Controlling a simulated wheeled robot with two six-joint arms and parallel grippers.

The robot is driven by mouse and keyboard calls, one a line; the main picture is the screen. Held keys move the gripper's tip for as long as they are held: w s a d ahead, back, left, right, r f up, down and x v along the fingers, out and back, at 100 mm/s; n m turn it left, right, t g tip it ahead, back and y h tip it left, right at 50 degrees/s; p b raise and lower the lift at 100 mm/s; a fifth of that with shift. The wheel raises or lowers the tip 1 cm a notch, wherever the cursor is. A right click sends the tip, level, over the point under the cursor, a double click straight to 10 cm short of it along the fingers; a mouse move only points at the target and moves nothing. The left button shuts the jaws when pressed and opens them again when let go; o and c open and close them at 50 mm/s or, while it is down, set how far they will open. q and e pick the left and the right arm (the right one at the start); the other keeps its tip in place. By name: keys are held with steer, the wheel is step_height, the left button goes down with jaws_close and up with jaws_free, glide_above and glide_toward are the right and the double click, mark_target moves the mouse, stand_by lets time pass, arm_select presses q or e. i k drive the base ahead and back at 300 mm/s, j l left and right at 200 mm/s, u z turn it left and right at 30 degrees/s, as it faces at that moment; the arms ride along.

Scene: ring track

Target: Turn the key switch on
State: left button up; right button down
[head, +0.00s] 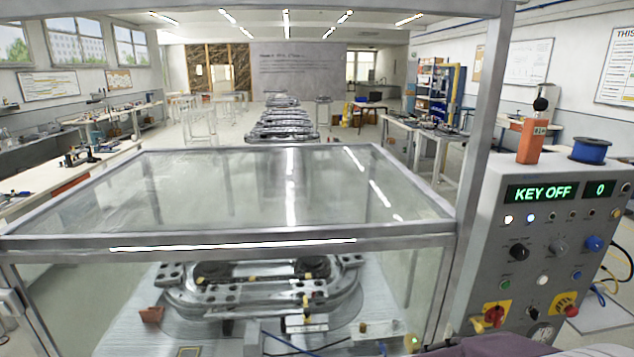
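A grey control panel (500,235) stands at the right. Its left green display (541,192) reads KEY OFF and its right display (599,189) reads 0. Low on the panel are a red rotary switch (494,314) on a yellow plate, a small dark switch (532,312), and a second red switch (565,305) on yellow. I cannot tell for certain which control is the key switch. Purple-grey and white shapes cross the bottom right edge, partly covering the panel's lower edge; they may be parts of my arm. No gripper fingers are clearly visible.
Dark, white, green and blue knobs and buttons cover the panel's middle. An orange device (532,141) and a blue spool (590,150) sit on top. Left of the panel, a metal-framed glass enclosure (250,243) covers a metal ring track (200,303). Benches line the room.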

mark_target(531, 309)
steer(key=z, duration=1.55)
